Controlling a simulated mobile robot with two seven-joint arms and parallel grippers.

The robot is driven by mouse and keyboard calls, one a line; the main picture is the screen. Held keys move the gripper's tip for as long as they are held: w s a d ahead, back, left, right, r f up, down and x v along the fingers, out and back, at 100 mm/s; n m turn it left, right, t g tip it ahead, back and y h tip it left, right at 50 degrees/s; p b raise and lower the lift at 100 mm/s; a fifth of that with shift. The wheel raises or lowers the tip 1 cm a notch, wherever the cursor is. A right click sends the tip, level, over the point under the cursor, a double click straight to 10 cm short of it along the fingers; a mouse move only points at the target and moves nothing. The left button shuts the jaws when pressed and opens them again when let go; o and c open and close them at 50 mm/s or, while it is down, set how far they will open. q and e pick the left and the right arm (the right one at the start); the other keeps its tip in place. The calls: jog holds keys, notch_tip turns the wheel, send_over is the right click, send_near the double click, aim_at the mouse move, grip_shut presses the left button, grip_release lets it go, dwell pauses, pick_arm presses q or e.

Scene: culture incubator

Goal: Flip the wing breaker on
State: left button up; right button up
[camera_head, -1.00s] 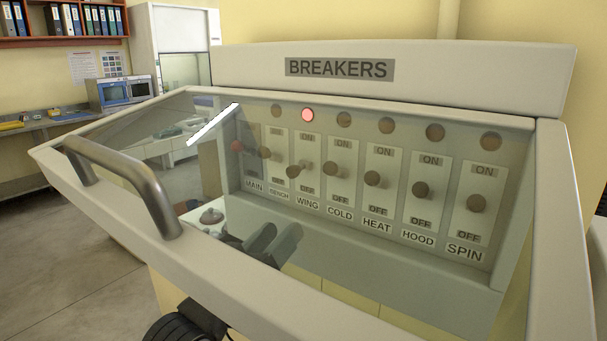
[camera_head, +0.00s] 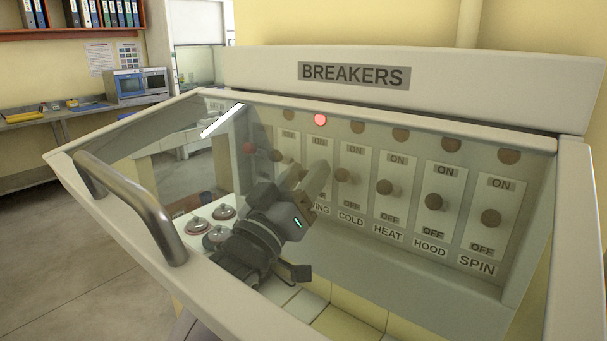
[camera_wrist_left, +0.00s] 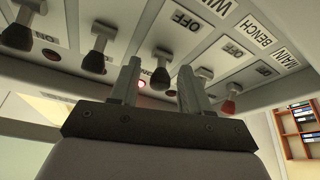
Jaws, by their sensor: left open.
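The breaker panel stands behind a clear front pane. My left gripper (camera_head: 303,188) is inside the case, seen through the pane, with its fingers over the WING column. In the head view the WING lever and part of its label are hidden behind it. In the left wrist view the open left gripper (camera_wrist_left: 158,92) has a dark lever, apparently the WING lever (camera_wrist_left: 161,68), between its two fingers; contact cannot be told. A lamp (camera_head: 320,119) above the WING column glows red. My right gripper is not in view.
The COLD lever (camera_head: 343,175) is close on the right of my gripper, and the red MAIN lever (camera_head: 249,148) is to its left. A metal handle (camera_head: 140,210) is on the pane's left side.

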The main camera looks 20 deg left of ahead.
pick_arm(q)
grip_shut()
jog(key=shift+r+g, duration=0.3)
jog(key=shift+g, duration=0.4)
jog(key=shift+r+g, duration=0.25)
jog(key=shift+g, duration=0.45)
jog(key=shift+w+d+r+m+g+y, duration=0.1)
jog(key=shift+r+m+g+y, duration=0.15)
jog(key=shift+g, duration=0.5)
jog(key=shift+w+r+m+g+y, duration=0.15)
jog(key=shift+g+y, duration=0.1)
jog(key=shift+g, duration=0.5)
grip_release()
